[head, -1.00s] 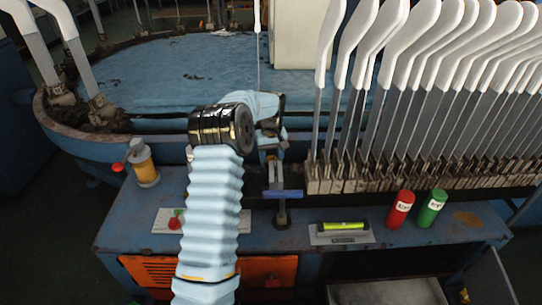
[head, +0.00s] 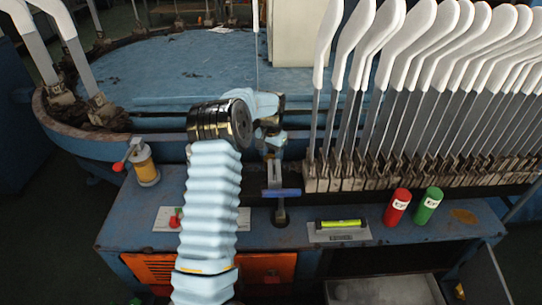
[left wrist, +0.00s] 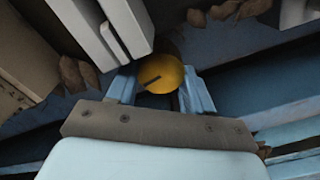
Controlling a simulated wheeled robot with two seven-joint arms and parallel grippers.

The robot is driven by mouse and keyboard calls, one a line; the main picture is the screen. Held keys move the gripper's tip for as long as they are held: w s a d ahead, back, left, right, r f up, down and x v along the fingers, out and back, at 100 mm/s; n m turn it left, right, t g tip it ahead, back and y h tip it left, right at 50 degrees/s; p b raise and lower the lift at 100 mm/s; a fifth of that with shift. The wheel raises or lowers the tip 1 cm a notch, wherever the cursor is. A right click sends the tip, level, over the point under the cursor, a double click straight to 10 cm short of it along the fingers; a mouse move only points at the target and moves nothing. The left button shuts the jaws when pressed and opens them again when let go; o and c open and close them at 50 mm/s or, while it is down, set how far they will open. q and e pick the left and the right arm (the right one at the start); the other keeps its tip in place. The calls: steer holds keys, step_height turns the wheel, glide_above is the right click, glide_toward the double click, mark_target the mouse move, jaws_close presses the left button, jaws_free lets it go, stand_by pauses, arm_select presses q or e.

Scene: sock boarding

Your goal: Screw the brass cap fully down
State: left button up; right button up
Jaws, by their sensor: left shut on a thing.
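The brass cap (left wrist: 161,73) is a round golden disc with a dark slot-like mark in the left wrist view. The fingers of my left gripper (left wrist: 160,90) stand on either side of it, shut on it. In the head view my left gripper (head: 269,138) is at the machine's front edge, beyond my black wrist joint. The cap cannot be made out there. What lies under the cap, and how far down it sits, is hidden. My right gripper is in neither view.
A row of white sock forms (head: 400,50) stands close on the right. The blue bench (head: 370,262) holds a spirit level (head: 341,225), a red cylinder (head: 397,207), a green cylinder (head: 427,206) and an amber jar (head: 144,163). A blue-handled clamp (head: 281,193) stands just below the gripper.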

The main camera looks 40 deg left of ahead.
mark_target(271, 157)
arm_select(q)
steer(key=shift+m, duration=0.4)
steer(key=o, duration=1)
steer(key=shift+o, duration=0.2)
steer(key=shift+r, duration=0.1)
step_height(271, 157, up, 14)
